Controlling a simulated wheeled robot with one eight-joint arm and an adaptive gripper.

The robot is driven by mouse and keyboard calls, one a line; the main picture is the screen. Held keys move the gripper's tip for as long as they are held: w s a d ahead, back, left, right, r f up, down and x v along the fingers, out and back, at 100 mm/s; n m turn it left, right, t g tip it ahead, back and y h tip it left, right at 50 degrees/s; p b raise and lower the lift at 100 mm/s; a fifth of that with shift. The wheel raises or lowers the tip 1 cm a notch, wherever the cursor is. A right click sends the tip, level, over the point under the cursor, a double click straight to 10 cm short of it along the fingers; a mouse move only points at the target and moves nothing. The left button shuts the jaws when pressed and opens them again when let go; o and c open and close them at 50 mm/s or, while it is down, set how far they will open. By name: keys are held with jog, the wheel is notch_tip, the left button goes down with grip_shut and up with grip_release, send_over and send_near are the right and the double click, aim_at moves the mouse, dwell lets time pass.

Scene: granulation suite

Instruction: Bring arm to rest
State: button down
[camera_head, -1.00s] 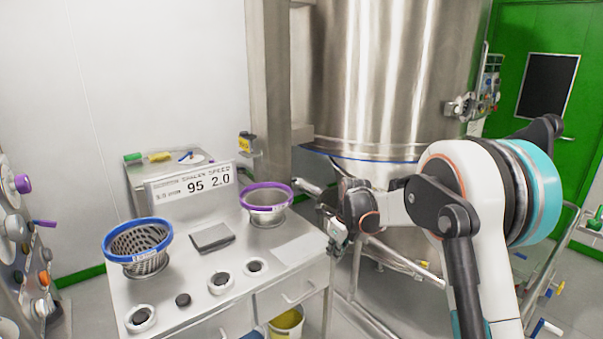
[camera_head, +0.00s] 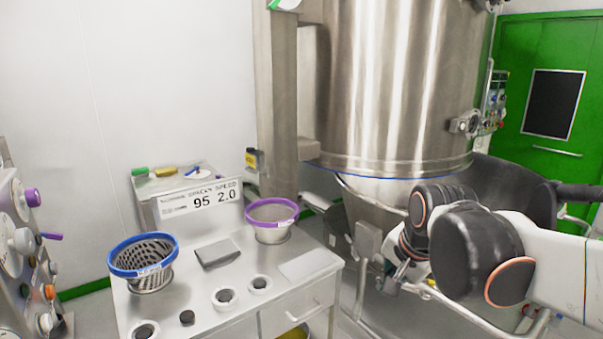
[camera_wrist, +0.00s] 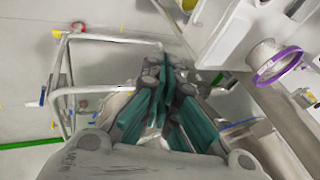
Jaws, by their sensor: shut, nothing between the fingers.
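My arm reaches in from the right edge in the head view, with its dark joints bent in front of the lower part of the steel vessel (camera_head: 395,90). My gripper (camera_wrist: 167,72) shows in the wrist view as dark fingers with teal pads, closed together and empty. It hangs over the floor beside a tubular metal frame (camera_wrist: 110,38), apart from the bench. In the head view the fingers are mostly hidden by my arm.
A steel bench (camera_head: 205,285) at left carries a blue-rimmed sieve (camera_head: 143,262), a purple-rimmed sieve (camera_head: 271,220) and a display reading 95 and 2.0 (camera_head: 200,199). The purple rim also shows in the wrist view (camera_wrist: 278,66). A green door (camera_head: 515,95) stands behind.

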jog(key=s+d+f+n+t, duration=0.1)
jog(key=s+n, duration=0.4)
jog(key=s, duration=0.2)
jog(key=s+d+f+n, duration=0.1)
jog(key=s+f+n, duration=0.1)
jog(key=s+n, duration=0.3)
jog(key=s, duration=0.3)
jog(key=shift+s+f+t+h, duration=0.25)
jog(key=shift+f+t+h, duration=0.05)
jog(key=shift+t, duration=0.1)
